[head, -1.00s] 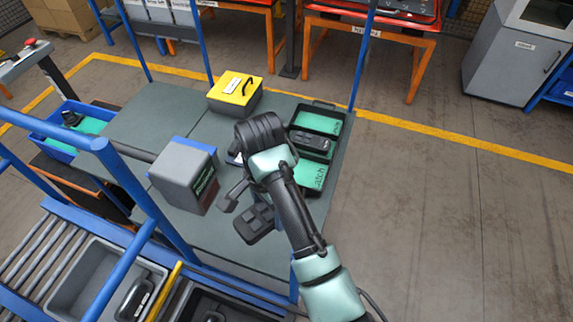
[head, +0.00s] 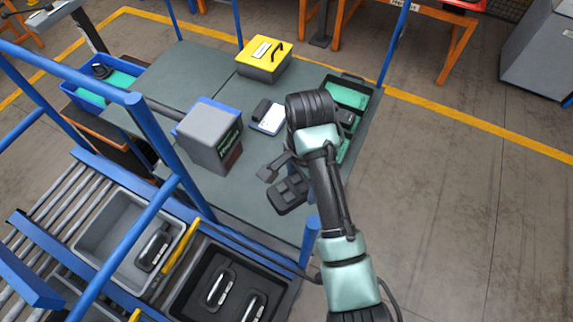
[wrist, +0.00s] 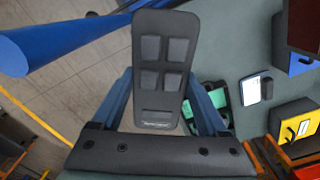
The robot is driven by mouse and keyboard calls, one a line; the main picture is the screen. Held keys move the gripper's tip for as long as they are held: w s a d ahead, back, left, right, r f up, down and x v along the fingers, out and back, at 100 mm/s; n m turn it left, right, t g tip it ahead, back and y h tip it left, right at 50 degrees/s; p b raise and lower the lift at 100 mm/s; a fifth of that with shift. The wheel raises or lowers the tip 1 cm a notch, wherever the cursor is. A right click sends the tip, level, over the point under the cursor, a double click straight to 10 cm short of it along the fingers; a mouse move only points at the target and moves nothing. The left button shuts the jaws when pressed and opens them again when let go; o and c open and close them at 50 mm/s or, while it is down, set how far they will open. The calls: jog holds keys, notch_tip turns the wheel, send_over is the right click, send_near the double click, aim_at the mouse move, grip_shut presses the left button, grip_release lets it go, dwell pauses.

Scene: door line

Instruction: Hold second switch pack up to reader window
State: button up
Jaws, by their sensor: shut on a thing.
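My gripper (wrist: 160,88) is shut on a dark switch pack (wrist: 163,66) with several square pads on its face. In the head view the held pack (head: 288,195) hangs in the air near the table's front right edge, clear of the table. The grey reader box (head: 208,135) stands to its left, with a gap between them. A dark reddish panel low on the box's right side (head: 232,158) may be its window; it also shows at the top right of the wrist view (wrist: 304,26). Another dark pack (head: 346,117) in the green-lined tray is partly hidden behind my wrist.
The black tray (head: 378,92) lies at the table's right. A white device (head: 269,124) and a yellow-topped box (head: 266,68) stand behind the reader. Blue posts (head: 160,145) rise at the left. Grey and black totes (head: 180,310) sit in front. Floor is clear to the right.

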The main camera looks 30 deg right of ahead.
jog(key=s+d+p, duration=0.2)
jog(key=s+d, duration=0.2)
jog(key=s, duration=0.1)
jog(key=shift+s+d, duration=0.2)
jog(key=shift+s, duration=0.05)
